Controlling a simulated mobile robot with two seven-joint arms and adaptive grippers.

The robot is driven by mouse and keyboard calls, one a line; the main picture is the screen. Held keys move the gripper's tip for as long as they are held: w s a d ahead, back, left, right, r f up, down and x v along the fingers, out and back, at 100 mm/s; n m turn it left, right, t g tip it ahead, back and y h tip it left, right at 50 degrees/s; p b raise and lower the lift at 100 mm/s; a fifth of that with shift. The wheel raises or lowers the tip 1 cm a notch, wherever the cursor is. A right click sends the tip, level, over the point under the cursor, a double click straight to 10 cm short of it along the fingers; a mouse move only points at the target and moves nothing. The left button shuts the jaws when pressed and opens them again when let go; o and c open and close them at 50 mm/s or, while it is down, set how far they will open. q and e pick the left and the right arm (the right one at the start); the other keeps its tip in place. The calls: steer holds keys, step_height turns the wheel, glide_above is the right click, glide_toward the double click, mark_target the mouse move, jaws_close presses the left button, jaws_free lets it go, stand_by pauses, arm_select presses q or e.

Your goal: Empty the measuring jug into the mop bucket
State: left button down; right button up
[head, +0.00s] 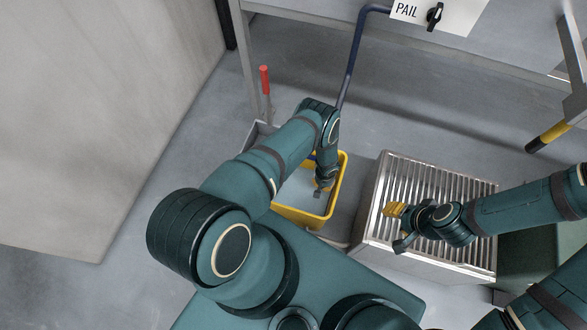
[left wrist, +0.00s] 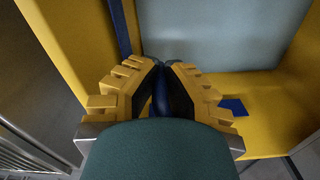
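The yellow mop bucket (head: 331,203) stands on the floor, with a pale grey-blue inside. My left gripper (head: 321,189) points down over and partly into it. In the left wrist view my left gripper's fingers (left wrist: 163,66) are drawn together with a narrow dark blue piece (left wrist: 160,95) between them; I cannot tell what that piece belongs to. A small blue patch (left wrist: 232,107) shows beside the right finger. I cannot make out a measuring jug body in either view. My right gripper (head: 398,226) is open and empty above the slatted metal grate.
The slatted metal grate (head: 377,190) stands right of the bucket. A red-handled lever (head: 265,80) rises behind the bucket's grey box (head: 258,131).

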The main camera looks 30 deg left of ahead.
arm_select(q)
steer(key=shift+d+f, duration=0.1)
steer(key=shift+f, duration=0.2)
steer(key=shift+s+r, duration=0.1)
steer(key=s+a+r+t+h, duration=0.1)
steer(key=a+r+t+h, duration=0.1)
steer(key=r+t+h, duration=0.2)
steer(key=s+a+r+t+h, duration=0.2)
steer(key=r+t+h, duration=0.3)
steer(key=r+h, duration=0.4)
steer(key=shift+s+a+r+t+h, duration=0.3)
steer(key=shift+a+r, duration=0.5)
steer(key=shift+r, duration=0.75)
stand_by(0.6)
